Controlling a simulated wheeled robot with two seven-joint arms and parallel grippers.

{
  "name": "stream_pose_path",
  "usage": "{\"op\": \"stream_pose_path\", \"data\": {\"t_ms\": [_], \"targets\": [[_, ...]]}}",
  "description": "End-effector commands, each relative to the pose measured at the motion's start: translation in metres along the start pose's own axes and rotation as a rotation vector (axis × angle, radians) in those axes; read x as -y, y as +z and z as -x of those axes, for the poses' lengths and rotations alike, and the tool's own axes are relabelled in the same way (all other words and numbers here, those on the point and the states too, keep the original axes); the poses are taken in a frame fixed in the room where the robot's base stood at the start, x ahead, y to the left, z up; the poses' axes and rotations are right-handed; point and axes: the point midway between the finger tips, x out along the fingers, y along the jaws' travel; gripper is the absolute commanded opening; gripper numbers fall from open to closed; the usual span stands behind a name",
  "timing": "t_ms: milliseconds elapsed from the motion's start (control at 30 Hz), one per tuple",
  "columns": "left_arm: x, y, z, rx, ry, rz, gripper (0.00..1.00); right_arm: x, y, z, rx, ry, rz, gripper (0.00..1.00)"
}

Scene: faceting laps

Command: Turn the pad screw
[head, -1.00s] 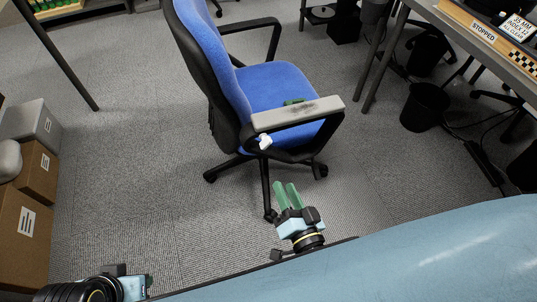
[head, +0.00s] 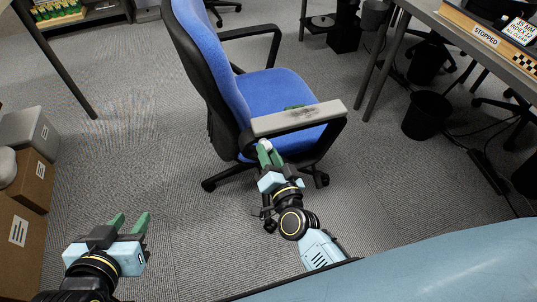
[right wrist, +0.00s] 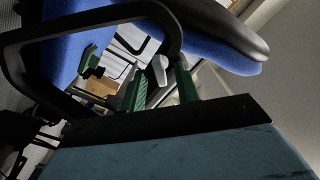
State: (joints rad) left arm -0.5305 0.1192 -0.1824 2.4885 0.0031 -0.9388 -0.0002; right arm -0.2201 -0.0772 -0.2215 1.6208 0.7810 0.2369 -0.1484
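A small pale knob, which looks like the pad screw (head: 265,145), sits under the pad's left end. My right gripper (head: 269,153) is close below it, green fingers pointing up at it. In the right wrist view the pale knob (right wrist: 159,68) shows between the two spread fingers (right wrist: 163,80); I cannot tell whether they touch it. My left gripper (head: 129,220) is open and empty at lower left, away from the chair.
Cardboard boxes (head: 35,180) stand at the left. A desk (head: 475,45) and a black bin (head: 426,112) are at the right. Carpet between my left gripper and the chair is clear.

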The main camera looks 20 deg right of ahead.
Motion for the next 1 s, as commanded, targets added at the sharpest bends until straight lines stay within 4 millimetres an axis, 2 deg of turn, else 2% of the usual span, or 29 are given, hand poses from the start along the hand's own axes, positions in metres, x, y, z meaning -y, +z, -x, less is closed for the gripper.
{"op": "stream_pose_path", "data": {"t_ms": [400, 633, 1000], "targets": [[-0.0014, -0.0076, -0.0008, -0.043, 0.003, 0.000, 0.36, 0.0002, 0.0001, -0.0059, 0.001, 0.000, 0.000, 0.32], [-0.0013, -0.0075, -0.0009, -0.042, 0.003, 0.000, 0.36, 0.0001, 0.0000, -0.0058, 0.001, 0.000, 0.000, 0.02], [-0.0011, -0.0060, -0.0007, -0.031, 0.003, 0.000, 0.36, 0.0001, -0.0001, -0.0057, 0.001, 0.000, -0.023, 0.00]]}}
